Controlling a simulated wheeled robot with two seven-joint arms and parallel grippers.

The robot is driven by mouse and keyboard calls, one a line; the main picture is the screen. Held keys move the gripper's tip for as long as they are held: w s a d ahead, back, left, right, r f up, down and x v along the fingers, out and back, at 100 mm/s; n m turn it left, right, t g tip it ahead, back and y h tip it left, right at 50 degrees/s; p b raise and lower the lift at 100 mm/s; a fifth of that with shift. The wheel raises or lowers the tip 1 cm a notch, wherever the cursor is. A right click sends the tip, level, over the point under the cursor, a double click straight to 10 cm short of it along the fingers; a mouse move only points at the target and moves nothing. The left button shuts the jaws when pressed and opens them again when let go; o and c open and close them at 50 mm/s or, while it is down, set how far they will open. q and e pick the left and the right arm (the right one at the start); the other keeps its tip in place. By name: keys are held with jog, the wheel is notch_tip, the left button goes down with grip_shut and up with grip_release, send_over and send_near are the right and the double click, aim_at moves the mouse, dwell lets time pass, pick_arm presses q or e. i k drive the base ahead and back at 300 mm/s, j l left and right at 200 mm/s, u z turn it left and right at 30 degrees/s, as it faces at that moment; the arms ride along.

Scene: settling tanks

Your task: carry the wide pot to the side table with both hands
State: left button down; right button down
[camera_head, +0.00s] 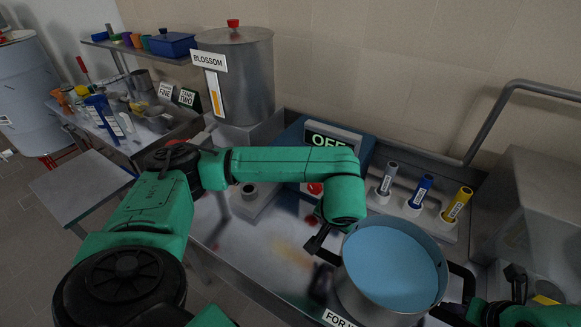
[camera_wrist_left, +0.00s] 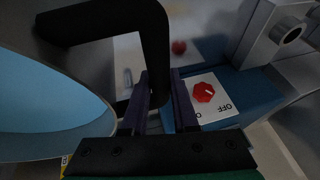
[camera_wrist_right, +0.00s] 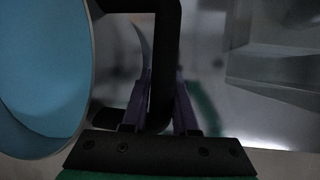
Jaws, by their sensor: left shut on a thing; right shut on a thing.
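The wide pot (camera_head: 362,300) is grey metal with a light blue inside and black side handles, at the lower right of the head view. My left gripper (camera_head: 322,238) is shut on the pot's left handle; the left wrist view shows the black handle (camera_wrist_left: 158,60) between the purple fingers. My right gripper (camera_head: 470,308) is at the opposite handle, and the right wrist view shows that handle (camera_wrist_right: 166,60) between its fingers. The pot looks about level; I cannot tell whether its base touches the counter. A low grey side table (camera_head: 82,186) stands at the left.
A steel counter (camera_head: 235,240) runs below the pot. A blue control box with an OFF display (camera_head: 330,140) and a rack with several labelled tubes (camera_head: 421,190) stand behind. A tall tank marked BLOSSOM (camera_head: 245,80) and a cluttered sink bench (camera_head: 150,125) are farther left.

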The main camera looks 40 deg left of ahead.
aim_at(79, 180)
jog(key=k+j, duration=0.2)
jog(key=k+j+u, duration=0.1)
jog(key=j, duration=0.35)
jog(key=k+j, duration=0.25)
jog(key=k+j+u, duration=0.1)
jog(key=j, duration=0.3)
jog(key=k+j+u, duration=0.1)
jog(key=j, duration=0.5)
jog(key=k+j+u, duration=0.1)
jog(key=j, duration=0.55)
jog(key=k+j+u, duration=0.1)
jog(key=j, duration=0.5)
jog(key=k+j+u, duration=0.1)
jog(key=j, duration=0.55)
jog(key=i+j+u, duration=0.1)
jog(key=i+j, duration=0.2)
jog(key=j, duration=0.2)
jog(key=i+j, duration=0.35)
jog(key=j, duration=0.15)
jog(key=j+u, duration=0.05)
